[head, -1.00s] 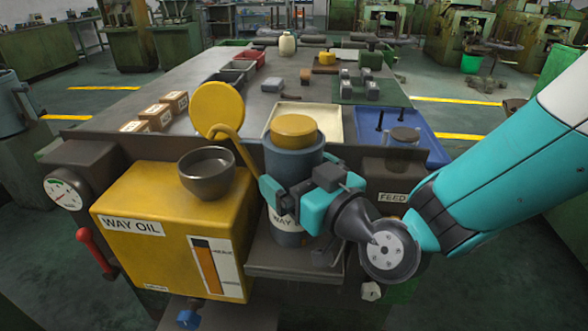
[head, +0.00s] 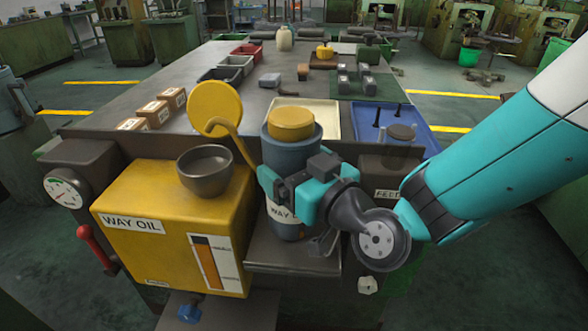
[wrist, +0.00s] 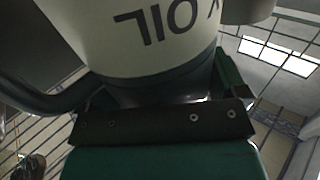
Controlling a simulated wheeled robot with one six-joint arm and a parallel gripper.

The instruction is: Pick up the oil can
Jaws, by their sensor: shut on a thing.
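The oil can (head: 291,160) is a blue-grey cylinder with a yellow cap and a pale label reading WAY, partly covered. It is upright above the small grey shelf (head: 295,258), right of the yellow tank. I cannot tell whether its base touches the shelf. My gripper (head: 283,193), turquoise with dark jaws, comes from the right and is shut on the can's middle. In the wrist view the can (wrist: 140,40) fills the top, its OIL lettering upside down, close against the dark jaw bar. The far side of the grip is hidden.
The yellow WAY OIL tank (head: 150,250) stands close left, with a dark bowl (head: 206,172) on top and a yellow disc (head: 215,105) behind. A cream tray (head: 330,112) and blue tray (head: 420,125) lie behind the can. Small boxes (head: 155,112) sit back left.

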